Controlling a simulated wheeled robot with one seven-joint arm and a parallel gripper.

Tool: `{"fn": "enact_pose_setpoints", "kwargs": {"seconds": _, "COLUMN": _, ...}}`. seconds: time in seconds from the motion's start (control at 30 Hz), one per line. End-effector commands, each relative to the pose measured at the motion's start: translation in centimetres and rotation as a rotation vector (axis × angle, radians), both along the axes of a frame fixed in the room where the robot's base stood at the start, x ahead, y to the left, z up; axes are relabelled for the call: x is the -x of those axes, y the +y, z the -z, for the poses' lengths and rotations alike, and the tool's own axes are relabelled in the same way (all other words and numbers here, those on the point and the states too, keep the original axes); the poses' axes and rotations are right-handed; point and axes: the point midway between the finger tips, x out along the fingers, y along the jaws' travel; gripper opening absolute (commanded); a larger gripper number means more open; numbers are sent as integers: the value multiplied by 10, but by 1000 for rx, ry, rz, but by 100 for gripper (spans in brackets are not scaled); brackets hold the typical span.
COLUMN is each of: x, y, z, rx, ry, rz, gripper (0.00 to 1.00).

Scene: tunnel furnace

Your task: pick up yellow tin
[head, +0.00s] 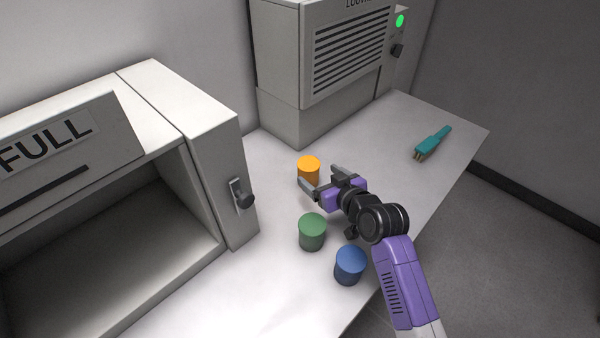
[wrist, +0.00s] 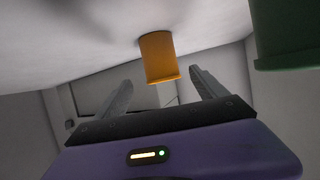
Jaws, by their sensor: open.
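The yellow tin (head: 309,166) is a small orange-yellow cylinder standing on the white bench, in front of the louvred unit. My gripper (head: 322,179) is open and close to it, on its near side in the head view. One finger partly covers the tin's lower part there. In the wrist view the yellow tin (wrist: 158,57) shows ahead, between the two spread fingers of my gripper (wrist: 160,88) and apart from them. Whether the fingertips reach alongside it, I cannot tell.
A green tin (head: 312,232) and a blue tin (head: 350,265) stand on the bench, nearer than the yellow one. A furnace box marked FULL (head: 150,110) is at left. The louvred unit (head: 330,70) stands behind. A teal brush (head: 433,143) lies at the right on otherwise clear bench.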

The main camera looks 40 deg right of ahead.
Motion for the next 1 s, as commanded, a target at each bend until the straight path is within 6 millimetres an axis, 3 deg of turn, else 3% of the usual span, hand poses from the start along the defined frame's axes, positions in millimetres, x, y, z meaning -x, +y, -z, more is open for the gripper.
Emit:
{"fn": "enact_pose_setpoints", "kwargs": {"seconds": 0.5, "x": -54, "y": -14, "z": 19, "rx": 0, "ry": 1, "rz": 1, "gripper": 82}}
{"fn": "enact_pose_setpoints", "kwargs": {"seconds": 0.87, "x": -63, "y": -16, "z": 24, "rx": 1, "ry": 0, "rz": 1, "gripper": 82}}
{"fn": "enact_pose_setpoints", "kwargs": {"seconds": 1.0, "x": -62, "y": -16, "z": 24, "rx": 0, "ry": 0, "rz": 1, "gripper": 58}}
